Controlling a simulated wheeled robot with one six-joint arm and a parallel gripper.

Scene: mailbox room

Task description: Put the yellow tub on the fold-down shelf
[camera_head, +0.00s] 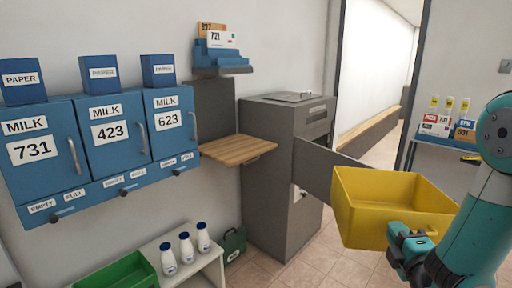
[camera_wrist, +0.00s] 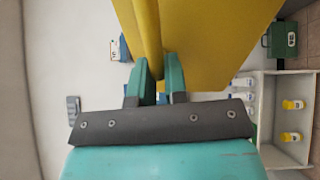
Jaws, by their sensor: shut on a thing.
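The yellow tub (camera_head: 385,222) is held in the air at the right in the head view, open side up and looking empty. My gripper (camera_head: 408,240) is shut on its near wall. In the wrist view my gripper (camera_wrist: 159,82) has its two fingers on either side of the wall of the yellow tub (camera_wrist: 215,40). The fold-down shelf (camera_head: 238,149) is a wooden board, lowered flat against the wall, left of the grey cabinet. Its top is bare. The tub is apart from the shelf, to its right and nearer.
Grey cabinet (camera_head: 270,180) with a pulled-out drawer or flap (camera_head: 326,165) stands between shelf and tub. Blue milk boxes (camera_head: 95,140) hang left. Below, a white bench (camera_head: 207,258) bears bottles (camera_head: 186,247) and a green crate (camera_head: 122,272). A blue rack (camera_head: 445,135) stands right.

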